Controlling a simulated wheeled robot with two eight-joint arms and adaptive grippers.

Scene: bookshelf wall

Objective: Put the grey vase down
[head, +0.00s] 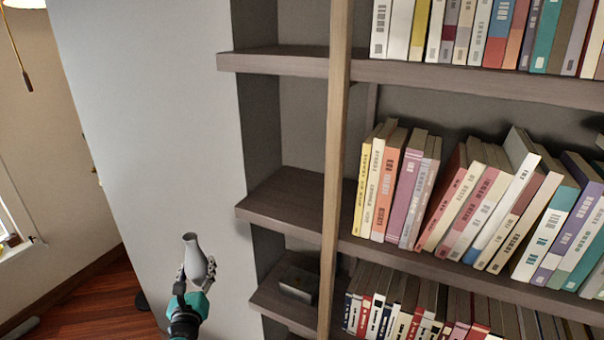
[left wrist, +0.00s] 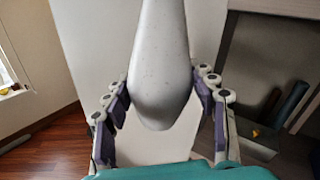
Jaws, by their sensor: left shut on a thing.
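The grey vase (head: 195,258) is upright between the fingers of my left gripper (head: 196,275) in the head view, low and left of the shelves. In the left wrist view the vase (left wrist: 162,75) fills the upper middle, and its rounded body sits between the two purple-padded fingers of the gripper (left wrist: 165,105). The gripper is shut on the vase and holds it in the air in front of the white wall panel. The top of the vase is cut off in the left wrist view. My right gripper is in neither view.
A bookshelf with rows of books (head: 460,205) fills the right side. Its left end has a bare middle shelf board (head: 285,205) and a lower board (head: 275,300) with a dark box (head: 298,284) on it. A wooden upright (head: 336,150) stands before the shelves. Wooden floor (head: 95,300) shows at left.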

